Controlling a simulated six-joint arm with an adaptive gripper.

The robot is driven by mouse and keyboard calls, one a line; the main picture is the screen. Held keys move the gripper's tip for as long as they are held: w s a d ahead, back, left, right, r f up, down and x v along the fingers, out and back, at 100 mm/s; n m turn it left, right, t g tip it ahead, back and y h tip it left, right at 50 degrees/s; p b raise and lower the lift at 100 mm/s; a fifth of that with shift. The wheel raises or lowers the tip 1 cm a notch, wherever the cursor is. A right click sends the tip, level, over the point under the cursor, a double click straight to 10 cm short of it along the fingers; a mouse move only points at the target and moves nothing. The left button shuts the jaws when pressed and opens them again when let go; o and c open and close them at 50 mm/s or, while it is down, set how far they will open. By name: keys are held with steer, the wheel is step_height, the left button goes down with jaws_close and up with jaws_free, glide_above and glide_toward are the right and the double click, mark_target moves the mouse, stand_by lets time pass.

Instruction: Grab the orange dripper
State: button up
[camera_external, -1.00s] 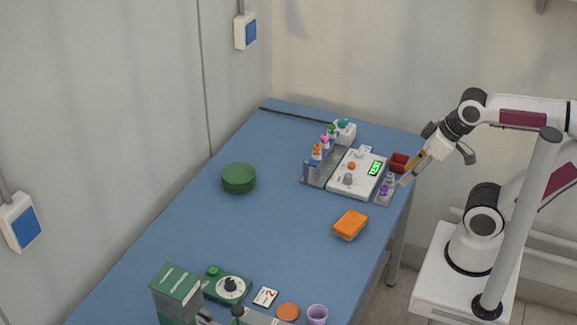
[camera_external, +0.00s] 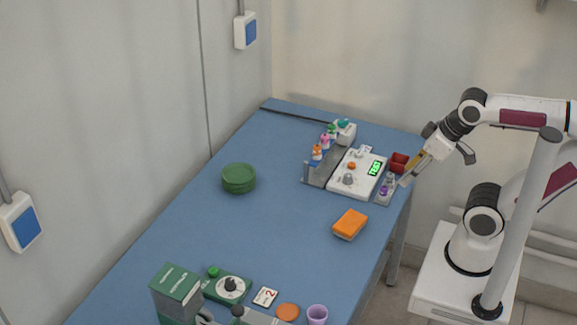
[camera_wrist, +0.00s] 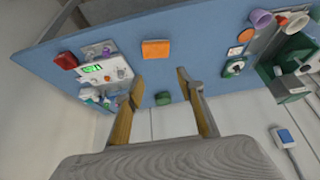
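The orange dripper (camera_external: 317,152) looks to be the small bottle with an orange top, upright at the near end of a grey rack (camera_external: 318,170). Pink-, green- and teal-topped ones stand in a row behind it. In the wrist view the row is at the left, small and partly behind my finger, so the orange one cannot be made out. My gripper (camera_external: 440,165) is open and empty. It is right of the rack, over the table's right edge, with the white instrument between them. Its two fingers (camera_wrist: 157,92) are wide apart in the wrist view.
A white instrument with a green display (camera_external: 357,174) stands right of the rack. A red box (camera_external: 399,162) and a small tray (camera_external: 385,190) lie near the right edge. An orange block (camera_external: 350,224) and green stacked dishes (camera_external: 239,178) stand apart. The table middle is clear.

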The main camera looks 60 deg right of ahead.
mark_target(317, 151)
steer(key=w+d+f+m, duration=0.1)
steer(key=w+d+f, duration=0.3)
steer(key=d+f, duration=0.1)
steer(key=w+d+f+m+h, duration=0.1)
steer(key=w+d+f, duration=0.4)
steer(key=f, duration=0.3)
steer(key=w+d+f+m+h, duration=0.1)
steer(key=w+d+f, duration=0.4)
steer(key=d+f, duration=0.2)
steer(key=shift+w+f+g, duration=0.1)
steer(key=shift+w+g, duration=0.15)
steer(key=shift+g, duration=0.15)
steer(key=w+t, duration=0.1)
steer(key=w, duration=0.1)
steer(key=w+d+t, duration=0.1)
steer(key=w, duration=0.1)
steer(key=w+d+t, duration=0.1)
steer(key=w, duration=0.1)
steer(key=shift+f, duration=0.25)
steer(key=w+r+t, duration=0.4)
steer(key=w+r, duration=0.2)
steer(key=r, duration=0.1)
steer(key=shift+w+a+r+n+t, duration=0.35)
steer(key=shift+r+n+t, duration=0.05)
steer(key=shift+x, duration=1.3)
